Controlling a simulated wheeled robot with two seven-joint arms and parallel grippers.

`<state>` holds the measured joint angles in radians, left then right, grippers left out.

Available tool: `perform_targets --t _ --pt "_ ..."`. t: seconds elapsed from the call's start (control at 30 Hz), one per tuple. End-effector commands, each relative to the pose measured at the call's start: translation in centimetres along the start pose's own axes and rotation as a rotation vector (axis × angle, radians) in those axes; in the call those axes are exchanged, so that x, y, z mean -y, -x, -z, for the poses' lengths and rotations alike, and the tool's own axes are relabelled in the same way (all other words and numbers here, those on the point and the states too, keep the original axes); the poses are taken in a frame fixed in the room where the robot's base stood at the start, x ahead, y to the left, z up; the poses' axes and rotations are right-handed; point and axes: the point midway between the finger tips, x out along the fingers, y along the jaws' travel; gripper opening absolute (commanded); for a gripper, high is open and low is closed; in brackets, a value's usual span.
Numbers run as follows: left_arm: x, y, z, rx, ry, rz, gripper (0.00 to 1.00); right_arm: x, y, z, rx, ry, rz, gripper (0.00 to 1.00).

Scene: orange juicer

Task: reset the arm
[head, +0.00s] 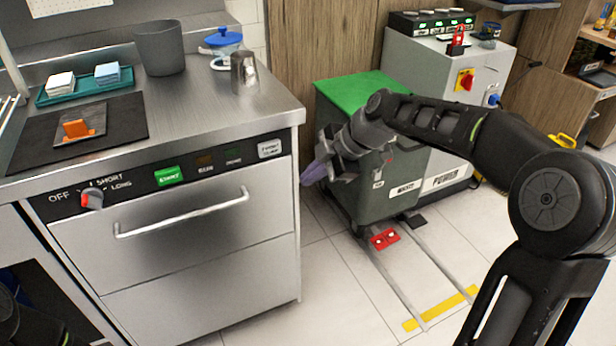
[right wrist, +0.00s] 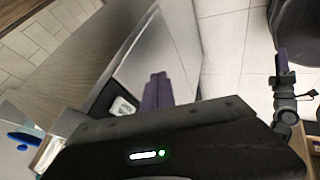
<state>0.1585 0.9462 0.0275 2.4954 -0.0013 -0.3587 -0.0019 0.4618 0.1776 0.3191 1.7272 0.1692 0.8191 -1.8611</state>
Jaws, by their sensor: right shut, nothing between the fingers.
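My right arm reaches in from the right in the head view. Its gripper (head: 318,170) is shut and empty, in the air just right of the steel counter unit's front corner. Its purple fingers lie together and also show in the right wrist view (right wrist: 157,92), against the side of the counter. My left gripper does not show; only a dark piece of my left arm is at the lower left corner of the head view.
The steel counter unit (head: 200,215) bears a steel cup (head: 244,73), a grey bin (head: 160,48), a blue-lidded juicer (head: 223,40), a teal tray (head: 50,98) and a dark mat (head: 25,148).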

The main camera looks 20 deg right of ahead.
Motion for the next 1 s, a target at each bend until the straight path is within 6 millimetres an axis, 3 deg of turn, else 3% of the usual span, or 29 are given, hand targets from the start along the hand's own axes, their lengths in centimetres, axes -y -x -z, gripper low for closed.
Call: perform_targets --t 0.37,0.57,0.67,0.77,0.9,1.0 --pt "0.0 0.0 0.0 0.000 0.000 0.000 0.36 -0.1 0.0 0.0 0.001 -0.032 -0.002 0.00" --pt "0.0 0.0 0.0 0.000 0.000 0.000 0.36 -2.0 -0.3 -1.0 0.024 -0.299 -0.104 0.00" --pt "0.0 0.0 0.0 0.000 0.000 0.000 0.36 -2.0 -2.2 -2.7 0.036 -0.560 -0.179 0.00" --pt "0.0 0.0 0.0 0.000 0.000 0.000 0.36 0.7 -7.2 -4.7 0.037 -0.885 -0.216 0.00" --pt "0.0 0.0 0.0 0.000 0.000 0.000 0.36 8.7 -15.8 -5.7 0.044 -1.316 -0.200 0.00" --pt "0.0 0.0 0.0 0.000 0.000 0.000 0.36 15.6 -20.4 -5.2 0.070 -1.534 -0.159 0.00"
